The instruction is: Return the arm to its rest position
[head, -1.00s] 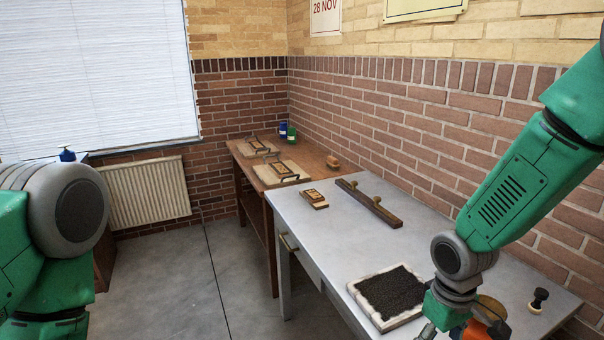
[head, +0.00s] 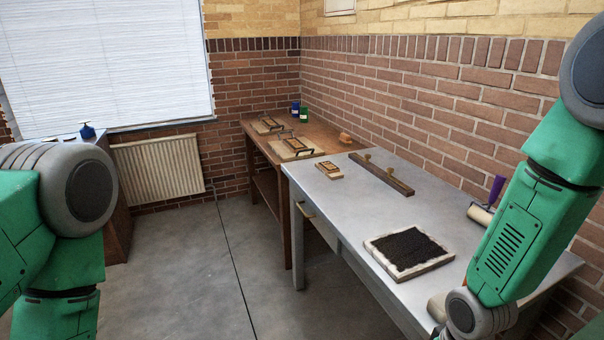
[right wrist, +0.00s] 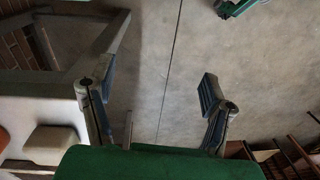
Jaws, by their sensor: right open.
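My right arm (head: 520,225) comes in from the right in the head view, its wrist low at the front edge of the grey table (head: 345,218). Its gripper is out of that view. In the right wrist view my right gripper (right wrist: 155,95) is open and empty, its two fingers spread above the bare floor. My left arm (head: 60,220) shows at the left of the head view, clear of the furniture. Its gripper is not in view.
An inked slab (head: 408,250) lies on the table near my right arm. A wooden bench (head: 262,150) stands behind. The floor (head: 190,260) is clear.

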